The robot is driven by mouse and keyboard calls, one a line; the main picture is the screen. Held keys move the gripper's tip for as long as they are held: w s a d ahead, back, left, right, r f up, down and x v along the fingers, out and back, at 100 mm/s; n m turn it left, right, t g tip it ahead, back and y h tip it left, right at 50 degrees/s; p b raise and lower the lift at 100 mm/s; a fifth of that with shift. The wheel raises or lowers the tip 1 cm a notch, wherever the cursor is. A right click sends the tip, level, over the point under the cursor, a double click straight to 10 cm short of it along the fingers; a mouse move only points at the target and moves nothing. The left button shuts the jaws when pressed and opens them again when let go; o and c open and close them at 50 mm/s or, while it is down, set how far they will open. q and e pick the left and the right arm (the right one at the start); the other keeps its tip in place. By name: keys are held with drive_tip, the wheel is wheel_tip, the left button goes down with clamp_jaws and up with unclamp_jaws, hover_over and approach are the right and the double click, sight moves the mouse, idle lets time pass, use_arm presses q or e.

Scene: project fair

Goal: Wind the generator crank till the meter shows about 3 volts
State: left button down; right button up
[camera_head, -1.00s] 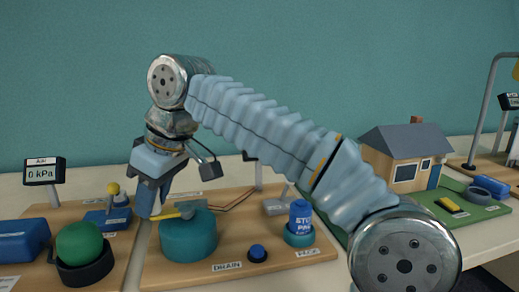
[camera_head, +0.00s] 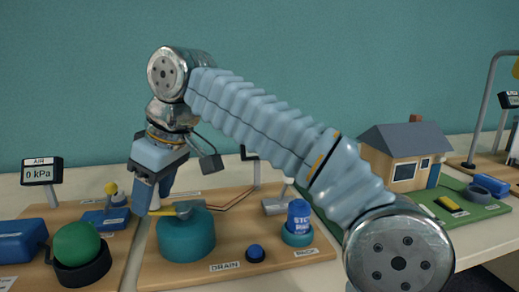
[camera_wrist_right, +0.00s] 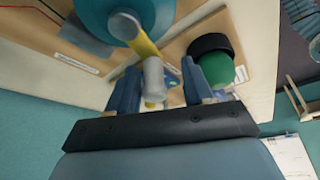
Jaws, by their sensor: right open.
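The generator is a teal drum (camera_head: 187,238) on a wooden board, with a yellow crank arm (camera_head: 178,210) on top. The wrist view shows the yellow crank arm (camera_wrist_right: 143,42) ending in a grey handle (camera_wrist_right: 153,75). My right gripper (camera_head: 152,200) is open at the crank's left end. In the wrist view its blue fingers (camera_wrist_right: 160,85) stand on either side of the handle; whether they touch it I cannot tell. A dark edge of what may be the meter (camera_head: 248,153) shows behind my right arm; no reading is visible. My left gripper is not in view.
A blue button (camera_head: 255,253) and a blue cylinder (camera_head: 298,217) stand right of the drum. A green ball (camera_head: 77,242) in a black ring and a 0 kPa display (camera_head: 41,172) are at left. A model house (camera_head: 403,160) stands at right.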

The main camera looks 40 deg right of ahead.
wheel_tip(320, 180, up, 7)
drive_tip(key=shift+a+r, duration=0.1)
drive_tip(key=shift+a, duration=0.05)
drive_tip(key=shift+r, duration=0.45)
idle(0.4)
